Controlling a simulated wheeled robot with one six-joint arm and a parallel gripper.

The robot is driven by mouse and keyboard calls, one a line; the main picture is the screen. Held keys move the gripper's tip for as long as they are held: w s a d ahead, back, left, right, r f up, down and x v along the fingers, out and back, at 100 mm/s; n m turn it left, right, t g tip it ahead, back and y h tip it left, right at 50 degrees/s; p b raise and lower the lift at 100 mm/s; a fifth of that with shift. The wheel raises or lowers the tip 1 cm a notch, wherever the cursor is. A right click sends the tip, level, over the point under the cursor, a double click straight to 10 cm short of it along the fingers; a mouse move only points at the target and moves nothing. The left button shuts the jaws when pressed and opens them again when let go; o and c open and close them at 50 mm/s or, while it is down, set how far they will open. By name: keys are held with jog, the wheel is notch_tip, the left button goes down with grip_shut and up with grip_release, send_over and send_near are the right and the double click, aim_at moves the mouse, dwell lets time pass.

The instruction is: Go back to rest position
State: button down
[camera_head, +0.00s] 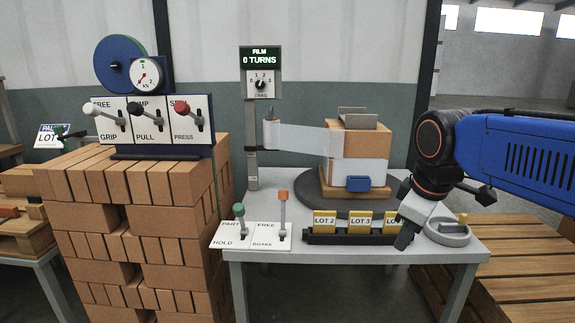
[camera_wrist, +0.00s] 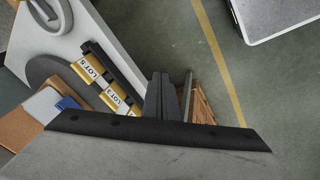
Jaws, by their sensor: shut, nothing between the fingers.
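My gripper (camera_head: 406,236) hangs at the right end of the grey table (camera_head: 350,252), between the lot card rack (camera_head: 365,239) and a round grey dish (camera_head: 448,232). In the head view its dark fingers point down and are together. In the wrist view my gripper (camera_wrist: 163,98) has its two fingers side by side with nothing between them. My blue arm reaches in from the right. In the head view my gripper partly covers the rightmost yellow lot card. I cannot tell whether the fingertips touch the rack.
A turntable (camera_head: 318,200) bears bricks partly wrapped in film from a roll (camera_head: 271,133) on a post. Two levers, green (camera_head: 239,210) and orange (camera_head: 283,196), stand front left. A lever panel (camera_head: 150,122) sits on stacked bricks at left. Wooden pallets (camera_head: 520,255) lie at right.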

jog(key=s+d+f+m, duration=0.2)
jog(key=s+f+m, duration=0.2)
jog(key=s+f, duration=0.2)
jog(key=s+d+f+m+t, duration=0.1)
jog(key=s+d+f+m, duration=0.1)
jog(key=s+f+m, duration=0.3)
jog(key=shift+s+d+f+m, duration=0.3)
jog(key=shift+s+f, duration=0.6)
jog(key=shift+s, duration=0.2)
